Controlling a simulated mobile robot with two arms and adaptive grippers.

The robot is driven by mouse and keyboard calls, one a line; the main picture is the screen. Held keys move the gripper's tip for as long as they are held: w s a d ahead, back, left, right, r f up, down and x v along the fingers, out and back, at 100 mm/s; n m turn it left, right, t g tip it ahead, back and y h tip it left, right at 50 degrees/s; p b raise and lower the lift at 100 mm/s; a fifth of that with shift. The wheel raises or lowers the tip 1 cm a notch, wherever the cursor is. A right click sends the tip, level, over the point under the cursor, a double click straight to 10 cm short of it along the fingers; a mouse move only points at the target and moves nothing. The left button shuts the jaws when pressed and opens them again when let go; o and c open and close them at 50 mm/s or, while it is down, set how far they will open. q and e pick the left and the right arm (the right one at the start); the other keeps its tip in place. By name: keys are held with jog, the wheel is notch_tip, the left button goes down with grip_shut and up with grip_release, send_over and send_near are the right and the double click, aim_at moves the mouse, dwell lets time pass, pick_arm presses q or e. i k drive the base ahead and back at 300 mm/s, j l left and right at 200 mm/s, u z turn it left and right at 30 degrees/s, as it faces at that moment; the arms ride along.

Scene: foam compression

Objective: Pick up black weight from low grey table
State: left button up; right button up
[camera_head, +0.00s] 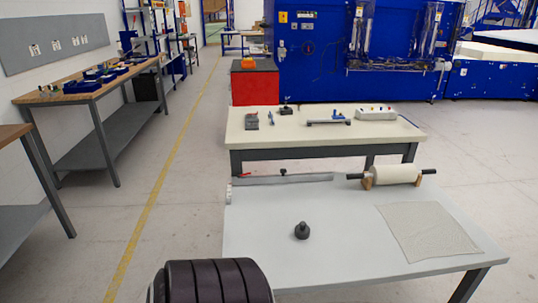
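The black weight (301,231) is a small dark round piece with a narrower knob on top. It stands upright on the low grey table (272,260), left of the table's middle, with bare surface around it. A dark ribbed rounded part, likely of my own body, shows at the bottom edge, in front of the table. Neither gripper can be made out in the head view. Nothing touches the weight.
On the grey table lie a foam sheet (428,232) at right, a roller (396,174) on wooden supports at the back right, and a long grey strip (285,179) along the back. Behind stands a cream table (290,143) with several tools.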

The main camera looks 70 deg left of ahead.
aim_at(302, 230)
jog(key=j+u, duration=0.1)
jog(key=u, duration=1.75)
